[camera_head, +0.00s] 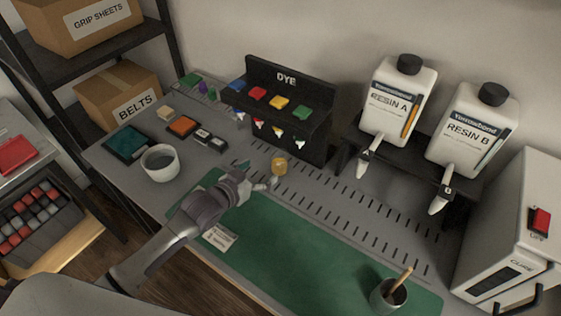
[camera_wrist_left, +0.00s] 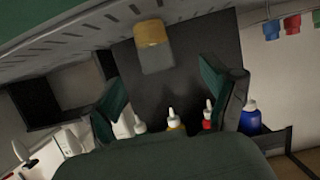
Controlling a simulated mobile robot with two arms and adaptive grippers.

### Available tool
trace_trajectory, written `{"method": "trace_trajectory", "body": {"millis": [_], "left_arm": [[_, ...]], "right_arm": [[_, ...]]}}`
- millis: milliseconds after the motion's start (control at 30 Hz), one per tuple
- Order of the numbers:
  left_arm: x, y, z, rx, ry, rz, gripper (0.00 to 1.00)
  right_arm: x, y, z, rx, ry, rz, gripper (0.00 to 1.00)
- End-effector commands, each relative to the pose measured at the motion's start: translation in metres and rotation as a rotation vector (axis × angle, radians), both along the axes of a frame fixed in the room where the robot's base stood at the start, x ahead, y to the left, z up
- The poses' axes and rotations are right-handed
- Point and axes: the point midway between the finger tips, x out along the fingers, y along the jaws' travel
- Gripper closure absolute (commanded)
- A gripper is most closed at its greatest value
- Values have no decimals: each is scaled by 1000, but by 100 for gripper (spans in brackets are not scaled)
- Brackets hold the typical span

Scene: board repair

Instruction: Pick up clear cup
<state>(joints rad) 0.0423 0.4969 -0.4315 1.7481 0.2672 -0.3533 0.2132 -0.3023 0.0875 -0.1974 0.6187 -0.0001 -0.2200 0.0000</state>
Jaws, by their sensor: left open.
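The clear cup (camera_head: 279,167) is small, with amber-yellow contents. It stands upright on the slotted grey strip of the bench, in front of the dye rack. In the left wrist view, which is turned upside down, the cup (camera_wrist_left: 154,46) shows beyond the fingertips and between their lines, with its yellow part at the top of the picture. My left gripper (camera_head: 259,181) is close beside the cup, on its near left side. Its fingers are spread in the wrist view (camera_wrist_left: 158,76), with nothing held. My right gripper is not in view.
The dye rack (camera_head: 287,82) with several bottles stands close behind the cup. A white mug (camera_head: 160,165) is at the left, a grey cup with a stick (camera_head: 388,297) on the green mat (camera_head: 310,255). Resin bottles (camera_head: 398,98) stand on a shelf at the right.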

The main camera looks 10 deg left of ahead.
Motion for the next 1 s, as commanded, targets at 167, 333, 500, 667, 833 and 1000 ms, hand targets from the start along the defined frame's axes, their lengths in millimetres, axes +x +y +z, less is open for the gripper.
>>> {"method": "trace_trajectory", "body": {"millis": [167, 333, 500, 667, 833, 1000], "left_arm": [[27, -12, -10, -2, 0, 1, 15], [35, -16, -14, 0, 0, 0, 15], [52, -28, -21, -1, -1, 0, 15], [70, -37, -30, 1, 0, 1, 15], [76, -41, -33, 1, 0, 0, 15], [76, -40, -33, 0, 0, 0, 15]], "right_arm": [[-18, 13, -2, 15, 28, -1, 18], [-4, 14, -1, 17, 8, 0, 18], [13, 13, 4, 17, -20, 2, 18], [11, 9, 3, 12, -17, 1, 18], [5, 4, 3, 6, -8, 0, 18], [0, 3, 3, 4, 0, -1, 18]]}}
